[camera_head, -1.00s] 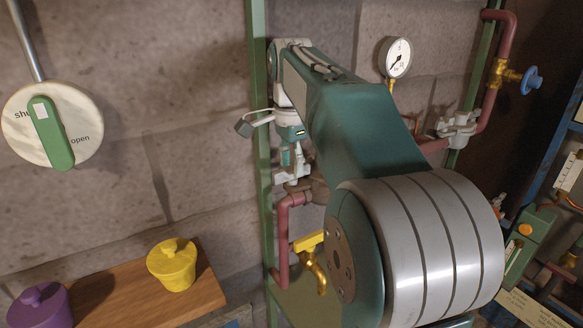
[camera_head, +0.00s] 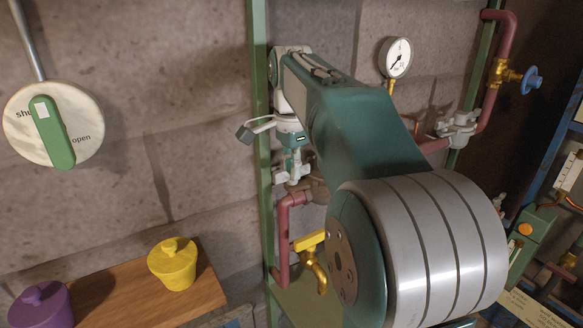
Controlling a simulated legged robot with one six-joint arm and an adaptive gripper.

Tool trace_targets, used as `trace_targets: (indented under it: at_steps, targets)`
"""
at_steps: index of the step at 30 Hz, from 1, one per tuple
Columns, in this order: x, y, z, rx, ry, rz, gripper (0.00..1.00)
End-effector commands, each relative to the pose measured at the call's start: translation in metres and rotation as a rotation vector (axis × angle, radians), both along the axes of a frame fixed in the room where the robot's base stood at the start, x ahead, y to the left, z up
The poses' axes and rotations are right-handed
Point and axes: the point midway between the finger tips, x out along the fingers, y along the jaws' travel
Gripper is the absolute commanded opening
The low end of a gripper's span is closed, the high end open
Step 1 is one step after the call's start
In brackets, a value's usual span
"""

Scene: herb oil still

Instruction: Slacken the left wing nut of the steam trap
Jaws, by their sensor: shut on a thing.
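My gripper (camera_head: 292,162) points down in front of the green upright, left of centre, at the end of my green arm. Its small fingers are shut on the left wing nut, which is mostly hidden between them. The steam trap (camera_head: 318,190) is a brownish metal body just right of and below the fingertips, joined to a red pipe. My forearm covers most of its right side, so its other wing nut cannot be seen.
A pressure gauge (camera_head: 397,58) and a blue handwheel valve (camera_head: 531,80) are at the right. A shut/open dial (camera_head: 85,118) hangs left.

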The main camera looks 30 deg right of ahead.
Motion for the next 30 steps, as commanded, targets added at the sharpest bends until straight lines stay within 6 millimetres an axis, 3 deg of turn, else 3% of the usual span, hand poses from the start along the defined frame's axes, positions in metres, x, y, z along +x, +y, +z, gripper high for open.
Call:
trace_targets:
  at_steps: [8,30]
  targets:
    - [0.0010,0.0001,-0.0005,0.000,-0.002,0.152,0.00]
    - [0.0013,0.0003,-0.0004,0.000,-0.003,0.845,0.00]
